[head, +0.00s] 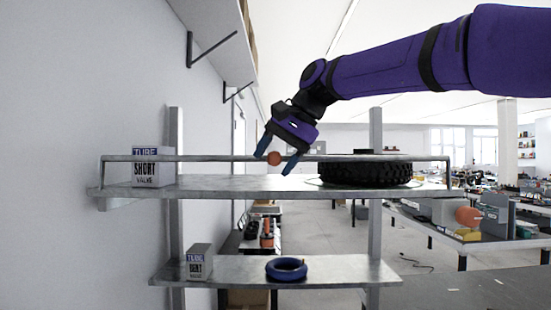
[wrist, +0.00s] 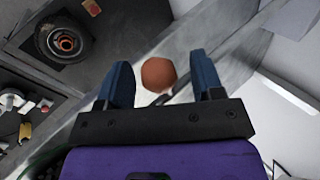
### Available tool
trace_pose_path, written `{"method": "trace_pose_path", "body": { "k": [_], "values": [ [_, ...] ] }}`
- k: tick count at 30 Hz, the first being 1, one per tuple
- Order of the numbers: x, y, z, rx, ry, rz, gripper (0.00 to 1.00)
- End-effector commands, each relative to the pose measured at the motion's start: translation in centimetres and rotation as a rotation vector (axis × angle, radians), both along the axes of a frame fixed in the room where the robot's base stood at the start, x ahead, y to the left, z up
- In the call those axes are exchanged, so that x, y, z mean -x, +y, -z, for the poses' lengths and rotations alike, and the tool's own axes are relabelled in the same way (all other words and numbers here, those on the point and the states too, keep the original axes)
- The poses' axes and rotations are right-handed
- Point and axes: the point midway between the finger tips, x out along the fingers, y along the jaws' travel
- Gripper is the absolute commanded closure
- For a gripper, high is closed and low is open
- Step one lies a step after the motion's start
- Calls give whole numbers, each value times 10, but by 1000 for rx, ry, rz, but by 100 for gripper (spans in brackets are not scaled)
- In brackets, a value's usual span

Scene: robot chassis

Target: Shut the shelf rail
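The shelf rail (head: 220,158) is a thin grey metal bar standing above the front edge of the upper shelf (head: 235,186), with bent ends going down at both sides. An orange-brown ball (head: 274,158) shows at the rail's middle; whether it is fixed to the rail is hard to tell. My gripper (head: 276,158) reaches down from the upper right, its two blue fingers apart on either side of the ball. In the wrist view the ball (wrist: 158,75) appears between the open fingertips (wrist: 164,80), with visible gaps on both sides.
The upper shelf holds a "TUBE SHORT VALVE" box (head: 153,167) at left and a black tyre (head: 365,170) at right. The lower shelf holds a smaller box (head: 199,262) and a blue ring (head: 286,269). Posts and a wall flank the left; a cluttered bench (head: 470,237) stands at right.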

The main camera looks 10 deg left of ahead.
Motion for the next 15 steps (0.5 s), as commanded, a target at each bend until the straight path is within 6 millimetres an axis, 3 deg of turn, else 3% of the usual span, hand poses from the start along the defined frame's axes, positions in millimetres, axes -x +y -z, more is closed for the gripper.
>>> {"method": "trace_pose_path", "body": {
  "k": [8, 15],
  "values": [
    [0, -1, -2, 0, -1, -1, 39],
    [0, -17, -27, -1, -2, 0, 39]
  ]
}}
